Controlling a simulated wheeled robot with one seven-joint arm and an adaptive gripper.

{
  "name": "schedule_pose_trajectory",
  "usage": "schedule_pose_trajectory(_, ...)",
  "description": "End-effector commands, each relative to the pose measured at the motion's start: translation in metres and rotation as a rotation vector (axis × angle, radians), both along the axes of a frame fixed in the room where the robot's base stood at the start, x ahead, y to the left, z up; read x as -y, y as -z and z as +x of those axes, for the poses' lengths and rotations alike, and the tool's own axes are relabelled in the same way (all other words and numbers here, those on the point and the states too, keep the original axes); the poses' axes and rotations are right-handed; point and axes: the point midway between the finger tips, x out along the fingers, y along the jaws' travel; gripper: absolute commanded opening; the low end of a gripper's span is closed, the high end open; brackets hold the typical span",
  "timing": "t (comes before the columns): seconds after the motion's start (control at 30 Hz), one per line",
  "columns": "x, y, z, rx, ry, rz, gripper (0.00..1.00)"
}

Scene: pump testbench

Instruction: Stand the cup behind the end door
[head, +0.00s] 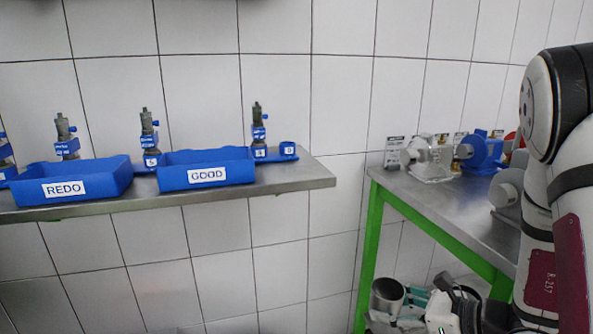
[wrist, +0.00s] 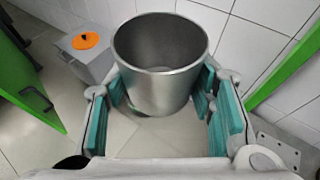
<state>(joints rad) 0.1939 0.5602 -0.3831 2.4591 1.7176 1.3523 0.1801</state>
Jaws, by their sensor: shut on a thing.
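The cup is a plain open-topped metal vessel (wrist: 160,68), seen from above and behind in the wrist view. My gripper (wrist: 162,92) has its teal-padded fingers on either side of the cup, shut on it. In the head view the cup (head: 387,296) is low beside the green-legged bench, with my gripper (head: 412,308) at its right. The cup is held low, above a pale tiled floor; the gap beneath it cannot be judged.
A green-framed metal bench (head: 430,210) carries pumps (head: 430,158) at right. A wall shelf (head: 290,178) holds blue REDO (head: 75,180) and GOOD (head: 205,170) bins.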

Motion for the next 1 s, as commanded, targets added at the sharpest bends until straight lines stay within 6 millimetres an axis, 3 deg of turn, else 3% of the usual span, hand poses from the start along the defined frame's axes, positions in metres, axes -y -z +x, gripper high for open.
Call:
schedule_pose_trajectory(0.03, 0.0, -0.015, 0.001, -0.001, 0.012, 0.001, 0.19)
schedule_pose_trajectory(0.53, 0.0, -0.089, 0.01, -0.002, 0.145, 0.001, 0.19)
schedule_pose_trajectory(1.0, 0.0, -0.157, -0.003, -0.002, 0.267, 0.002, 0.19)
